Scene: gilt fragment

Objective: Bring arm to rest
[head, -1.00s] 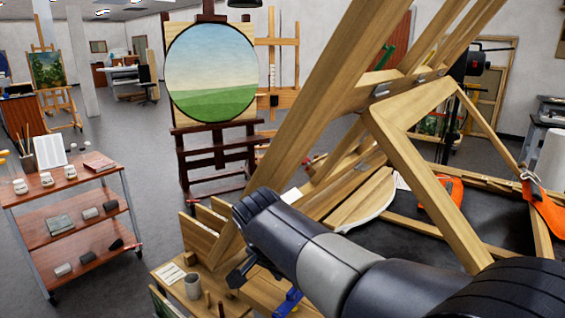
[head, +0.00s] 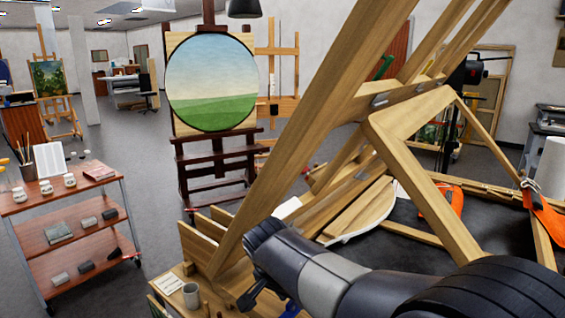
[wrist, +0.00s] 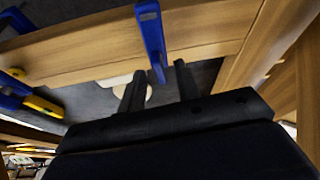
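My arm reaches in from the lower right in the head view, in front of a large wooden frame (head: 412,165). My gripper (head: 248,296) is small and dark there, low beside the frame's lower left end. In the wrist view my gripper (wrist: 158,82) shows two dark fingers standing apart, with nothing clearly held between them. A blue clamp-like bar (wrist: 150,32) hangs from a wooden beam (wrist: 90,48) just beyond the fingers, its lower end showing between the tips. I cannot tell whether it touches them.
A wooden cart (head: 80,222) with jars and small blocks stands at left. An easel with a round landscape painting (head: 212,85) stands behind. A grey mug (head: 191,296) sits on a low wooden surface near my gripper. Open floor (head: 145,185) lies between cart and easel.

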